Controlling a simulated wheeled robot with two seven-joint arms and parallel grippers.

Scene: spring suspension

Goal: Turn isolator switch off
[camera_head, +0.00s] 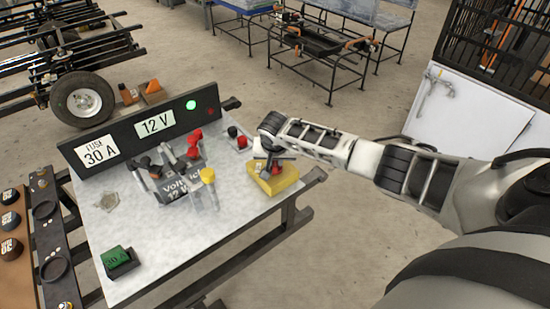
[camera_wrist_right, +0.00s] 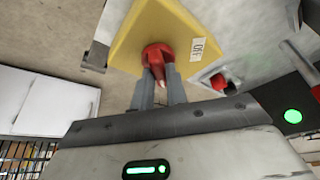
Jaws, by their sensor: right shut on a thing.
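The isolator switch is a yellow block (camera_head: 282,182) at the right edge of the metal table. It also shows in the right wrist view (camera_wrist_right: 140,30), with a red knob (camera_wrist_right: 158,52) and a white OFF label (camera_wrist_right: 199,48) on its face. My right gripper (camera_head: 270,165) reaches in from the right over the switch. In the right wrist view its fingers (camera_wrist_right: 159,82) are shut on the red knob, one on each side. The knob's grip is partly hidden between the fingers. My left gripper is not in view.
A black panel (camera_head: 210,99) with 30 A fuse and 12 V labels shows a lit green lamp (camera_head: 191,105). A dark voltmeter block (camera_head: 172,187) with clips stands mid-table. A green 30 A block (camera_head: 118,260) sits front left. Red and black terminals (camera_head: 238,138) stand near the switch.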

